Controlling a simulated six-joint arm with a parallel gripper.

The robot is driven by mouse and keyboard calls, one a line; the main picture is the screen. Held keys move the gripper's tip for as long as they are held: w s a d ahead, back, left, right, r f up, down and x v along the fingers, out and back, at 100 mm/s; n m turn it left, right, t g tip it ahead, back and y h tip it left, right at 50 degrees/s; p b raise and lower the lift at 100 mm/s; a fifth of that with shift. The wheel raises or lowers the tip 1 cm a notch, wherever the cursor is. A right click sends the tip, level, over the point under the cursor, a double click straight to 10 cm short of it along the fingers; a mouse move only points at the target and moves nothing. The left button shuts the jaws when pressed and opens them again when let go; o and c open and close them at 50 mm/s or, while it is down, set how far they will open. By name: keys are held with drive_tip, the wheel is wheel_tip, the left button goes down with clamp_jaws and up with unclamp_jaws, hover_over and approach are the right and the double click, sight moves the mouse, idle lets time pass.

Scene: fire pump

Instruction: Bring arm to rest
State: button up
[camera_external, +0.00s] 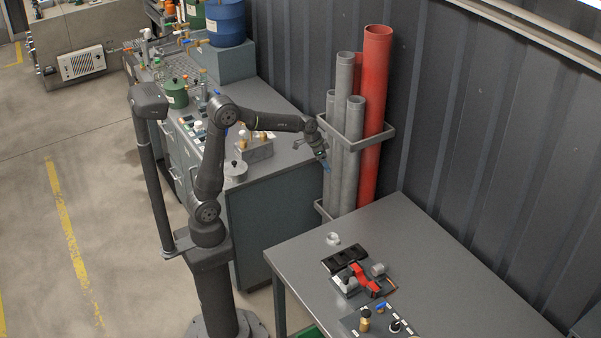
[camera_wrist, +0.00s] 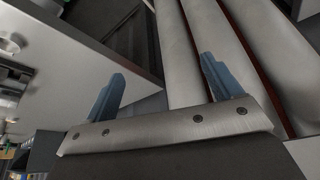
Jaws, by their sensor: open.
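My arm stands on a dark pedestal, bent at the elbow and reaching right over the grey counter. My gripper (camera_external: 325,164) hangs past the counter's right end, in front of the upright pipes, fingers pointing down. In the wrist view my gripper (camera_wrist: 162,88) shows two blue fingers set wide apart, with nothing between them. Grey pipes (camera_wrist: 190,55) lie behind the fingers. I cannot tell how close the fingers are to the pipes.
Grey pipes (camera_external: 342,130) and a red pipe (camera_external: 375,110) stand in a wall rack (camera_external: 388,134). The grey table (camera_external: 440,262) at front right holds a red-handled device (camera_external: 364,280) and a white ring (camera_external: 333,239).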

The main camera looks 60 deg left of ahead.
drive_tip(key=s+d+m+h, duration=0.1)
drive_tip(key=s+d+m, duration=0.2)
drive_tip(key=d, duration=0.8)
drive_tip(key=shift+s+g, duration=0.3)
drive_tip(key=shift+s, duration=0.6)
drive_tip(key=shift+r, duration=0.1)
